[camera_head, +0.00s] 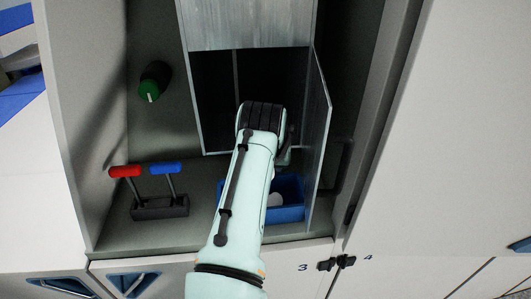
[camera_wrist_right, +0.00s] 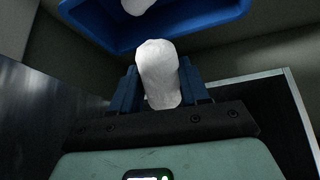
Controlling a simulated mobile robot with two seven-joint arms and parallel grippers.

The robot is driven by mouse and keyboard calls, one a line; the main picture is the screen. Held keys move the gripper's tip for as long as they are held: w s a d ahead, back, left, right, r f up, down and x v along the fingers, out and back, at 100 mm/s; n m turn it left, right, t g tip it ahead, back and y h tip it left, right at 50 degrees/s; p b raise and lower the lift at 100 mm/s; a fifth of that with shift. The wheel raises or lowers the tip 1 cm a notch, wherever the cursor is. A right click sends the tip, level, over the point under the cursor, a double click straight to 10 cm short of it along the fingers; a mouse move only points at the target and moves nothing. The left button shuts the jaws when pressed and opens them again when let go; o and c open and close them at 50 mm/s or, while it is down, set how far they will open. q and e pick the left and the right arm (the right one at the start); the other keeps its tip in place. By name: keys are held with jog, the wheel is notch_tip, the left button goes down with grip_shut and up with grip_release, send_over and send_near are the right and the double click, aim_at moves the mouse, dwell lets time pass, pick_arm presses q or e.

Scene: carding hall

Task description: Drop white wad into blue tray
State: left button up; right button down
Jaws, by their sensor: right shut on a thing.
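My right gripper (camera_wrist_right: 160,84) is shut on a white wad (camera_wrist_right: 158,70), which sticks out past its two blue fingers. In the wrist view the blue tray (camera_wrist_right: 112,38) lies just beyond the wad, at the top of the picture. A second white wad (camera_wrist_right: 138,5) shows inside the tray, cut off by the picture edge. In the head view the blue tray (camera_head: 291,213) stands low in the cabinet, partly hidden by my right arm, with a white thing (camera_head: 274,200) in it. My arm hides the fingers and held wad there. My left gripper is out of view.
An open metal door (camera_head: 319,140) stands just right of the tray, beside a dark open compartment (camera_head: 215,85). A red handle (camera_head: 125,171) and a blue handle (camera_head: 164,168) rise at left. A green knob (camera_head: 154,81) sits on the back wall.

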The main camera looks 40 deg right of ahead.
jog(key=shift+s+d+f, duration=0.1)
jog(key=shift+d+f, duration=0.1)
jog(key=shift+f, duration=0.35)
jog(key=c, duration=0.6)
grip_release()
jog(key=shift+d, duration=0.1)
jog(key=shift+o, duration=0.5)
jog(key=shift+w+d, duration=0.2)
jog(key=shift+w, duration=0.2)
jog(key=shift+s+a+r, duration=0.25)
jog(key=shift+a+r, duration=0.1)
jog(key=shift+r, duration=0.05)
jog(key=v, duration=1.2)
jog(key=shift+d+r, duration=0.15)
jog(key=shift+r, duration=0.15)
